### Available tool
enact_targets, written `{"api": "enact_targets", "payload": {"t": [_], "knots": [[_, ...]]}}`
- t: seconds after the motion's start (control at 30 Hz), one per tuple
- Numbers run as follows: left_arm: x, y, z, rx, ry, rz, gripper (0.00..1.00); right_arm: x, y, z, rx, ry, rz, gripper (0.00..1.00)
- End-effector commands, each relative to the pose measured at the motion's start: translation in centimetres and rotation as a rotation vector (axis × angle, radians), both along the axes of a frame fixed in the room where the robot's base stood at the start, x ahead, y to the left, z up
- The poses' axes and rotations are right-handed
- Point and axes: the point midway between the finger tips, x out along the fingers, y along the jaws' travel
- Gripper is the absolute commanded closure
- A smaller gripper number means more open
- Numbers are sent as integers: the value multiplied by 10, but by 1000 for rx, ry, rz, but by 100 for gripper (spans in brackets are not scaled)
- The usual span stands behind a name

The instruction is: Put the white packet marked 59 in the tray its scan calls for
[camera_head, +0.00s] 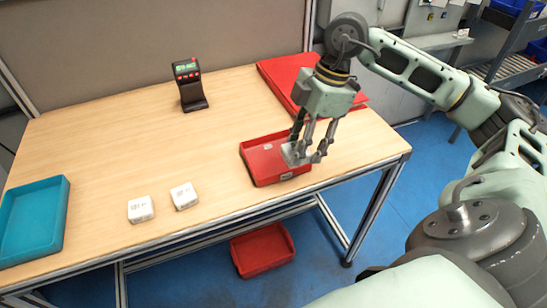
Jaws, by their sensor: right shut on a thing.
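My right gripper (308,152) points down over the small red tray (259,168) near the table's right front. It is shut on a pale packet (294,157), mostly hidden by the fingers; its marking cannot be read. The packet is over or in the tray; I cannot tell whether it touches the floor of it. Two white packets, one on the left (141,210) and one on the right (184,196), lie on the table with dark print too small to read surely. A dark scanner (188,88) with a lit green display stands at the back. My left gripper is out of view.
A teal tray (30,240) lies at the table's left edge. A larger red tray or panel (280,74) lies at the back right, partly behind my right arm. A red bin (262,251) is on the blue floor below. The middle of the table is clear.

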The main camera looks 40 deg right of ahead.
Motion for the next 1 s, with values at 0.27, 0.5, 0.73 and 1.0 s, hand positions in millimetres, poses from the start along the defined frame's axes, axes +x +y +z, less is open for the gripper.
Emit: {"api": "enact_targets", "payload": {"t": [0.27,0.5,0.73,1.0], "knots": [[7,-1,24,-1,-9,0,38,54,12,-27,9,1,-5,92],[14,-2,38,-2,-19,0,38,100,19,-57,5,0,-4,92],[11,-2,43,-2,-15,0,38,111,20,-72,1,4,-4,92],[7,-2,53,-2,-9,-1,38,111,20,-105,1,1,-3,92]]}}
